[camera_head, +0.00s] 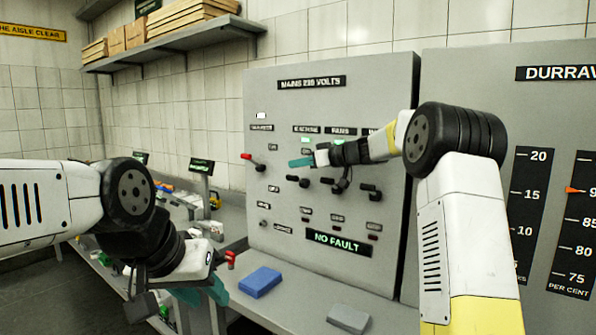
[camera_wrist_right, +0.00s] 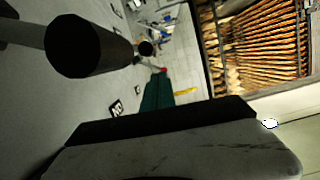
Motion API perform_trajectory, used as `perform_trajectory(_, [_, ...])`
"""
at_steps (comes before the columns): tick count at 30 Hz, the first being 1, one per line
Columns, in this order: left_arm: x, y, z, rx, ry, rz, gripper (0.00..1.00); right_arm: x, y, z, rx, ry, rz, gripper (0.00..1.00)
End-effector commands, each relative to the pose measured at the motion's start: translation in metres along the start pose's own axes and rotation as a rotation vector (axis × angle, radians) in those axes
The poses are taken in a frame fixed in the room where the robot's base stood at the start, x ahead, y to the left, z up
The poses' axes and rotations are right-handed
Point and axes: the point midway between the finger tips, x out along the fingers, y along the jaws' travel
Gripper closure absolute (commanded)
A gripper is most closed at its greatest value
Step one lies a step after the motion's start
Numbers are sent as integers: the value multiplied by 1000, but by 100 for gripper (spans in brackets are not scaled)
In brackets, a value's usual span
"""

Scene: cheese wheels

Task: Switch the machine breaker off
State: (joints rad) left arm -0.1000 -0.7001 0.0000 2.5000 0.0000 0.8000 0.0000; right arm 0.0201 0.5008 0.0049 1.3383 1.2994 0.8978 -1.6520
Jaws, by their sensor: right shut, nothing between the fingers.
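The grey breaker panel (camera_head: 270,100) under the "MAINS 230 VOLTS" plate carries a row of levers. The leftmost lever (camera_head: 258,163) has a red tip, and the others have black knobs. My right gripper (camera_head: 295,163) is shut and empty at the panel, pointing left, just above a black lever (camera_head: 298,181). In the right wrist view its teal fingers (camera_wrist_right: 157,92) show near a red tip, with a large black knob (camera_wrist_right: 88,46) close to the camera. My left gripper (camera_head: 207,294) hangs low over the bench, its jaws unclear.
A blue block (camera_head: 261,282) and a grey block (camera_head: 348,318) lie on the ledge below the panel. A "NO FAULT" sign (camera_head: 338,242) is on the panel. A cluttered bench stands left, with a shelf of boxes (camera_head: 175,18) above. A gauge panel (camera_head: 470,80) stands right.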

Motion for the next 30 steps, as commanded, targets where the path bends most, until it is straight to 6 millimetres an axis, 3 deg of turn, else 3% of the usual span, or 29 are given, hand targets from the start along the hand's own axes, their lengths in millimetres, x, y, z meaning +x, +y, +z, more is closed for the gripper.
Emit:
perform_trajectory(2, [0, 0, 0, 0, 0, 0, 64, -5, -8, -20, -7, 4, 1, 100])
perform_trajectory(9, [0, 0, 0, 0, 0, 0, 64, -63, -7, -17, -1, 1, 4, 100])
perform_trajectory(15, [0, 0, 0, 0, 0, 0, 64, -93, -8, -16, 0, 1, 3, 100])
perform_trajectory(28, [0, 0, 0, 0, 0, 0, 64, -104, -10, -16, -1, 0, 0, 100])
perform_trajectory(30, [0, 0, 0, 0, 0, 0, 73, -104, -10, -16, -1, 0, 0, 100])
